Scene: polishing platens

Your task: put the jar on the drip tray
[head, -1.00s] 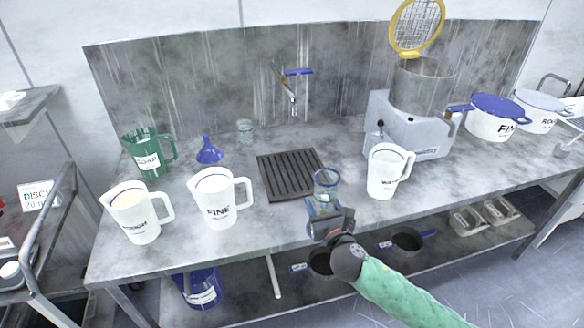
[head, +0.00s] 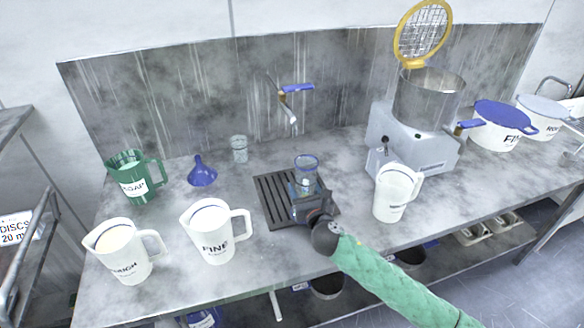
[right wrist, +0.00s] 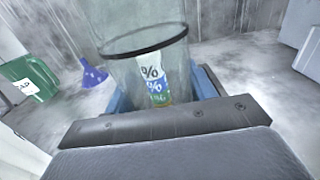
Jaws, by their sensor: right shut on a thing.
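The jar (head: 306,164) is clear glass with a dark rim. My right gripper (head: 307,190) is shut on it and holds it upright over the right part of the drip tray (head: 270,212) in the head view. I cannot tell whether its base touches the tray. The drip tray is a dark slatted panel on the counter, its right part hidden by the jar and gripper. In the right wrist view the jar (right wrist: 120,75) stands between the blue-sided fingers (right wrist: 165,95), with coloured percent labels showing. My left gripper is not in view.
White pitchers stand left of the tray (head: 213,235) and right of it (head: 392,195). A small glass (head: 239,150), a blue funnel (head: 201,174) and a green jug (head: 133,178) stand at the back left. A tap (head: 287,100) overhangs behind the tray. A grey machine (head: 415,145) stands right.

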